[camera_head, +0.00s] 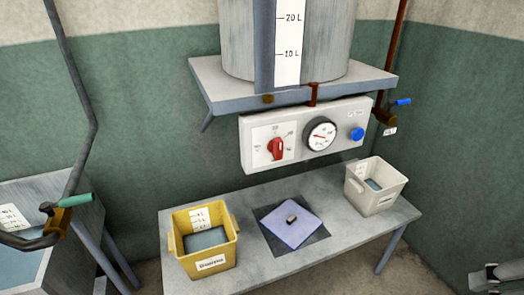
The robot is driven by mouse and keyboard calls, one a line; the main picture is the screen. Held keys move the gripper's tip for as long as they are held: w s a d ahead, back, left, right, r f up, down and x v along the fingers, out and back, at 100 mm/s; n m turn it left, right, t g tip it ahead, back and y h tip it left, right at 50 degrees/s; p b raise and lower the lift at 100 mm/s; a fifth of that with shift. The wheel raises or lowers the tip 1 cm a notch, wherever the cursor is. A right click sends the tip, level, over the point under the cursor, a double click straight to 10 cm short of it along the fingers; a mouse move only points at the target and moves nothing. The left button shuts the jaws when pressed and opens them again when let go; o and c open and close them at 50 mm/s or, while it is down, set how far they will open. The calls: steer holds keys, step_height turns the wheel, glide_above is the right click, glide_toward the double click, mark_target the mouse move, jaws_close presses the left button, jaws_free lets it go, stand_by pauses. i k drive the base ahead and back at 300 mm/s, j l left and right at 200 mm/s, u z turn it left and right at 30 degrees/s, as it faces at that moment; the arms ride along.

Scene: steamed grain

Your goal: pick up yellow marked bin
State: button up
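A yellow bin (208,254) stands upright on the left part of the grey table. It has side handles, a white label on its front and a marked scale inside. Blue-grey contents show in it. A grey mechanical part at the bottom right edge looks like my gripper (497,275). It is mostly cut off by the frame, far to the right of the bin and apart from it. Its fingers cannot be made out. Nothing is seen touching the bin.
The table (335,249) also holds a blue cloth (292,232) with a small dark object on it, and a white bin (378,205). A control panel (345,123) and a tank shelf (220,92) overhang the back. A tub (60,258) with a green-handled tap (73,200) stands left.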

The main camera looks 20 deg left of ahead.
mark_target(203, 237)
steer(key=u, duration=2.65)
steer(key=z, duration=1.3)
steer(key=i+j+u, duration=0.3)
steer(key=j, duration=0.25)
steer(key=i+j+u, duration=0.25)
steer(key=i+j, duration=0.15)
steer(key=i, duration=0.15)
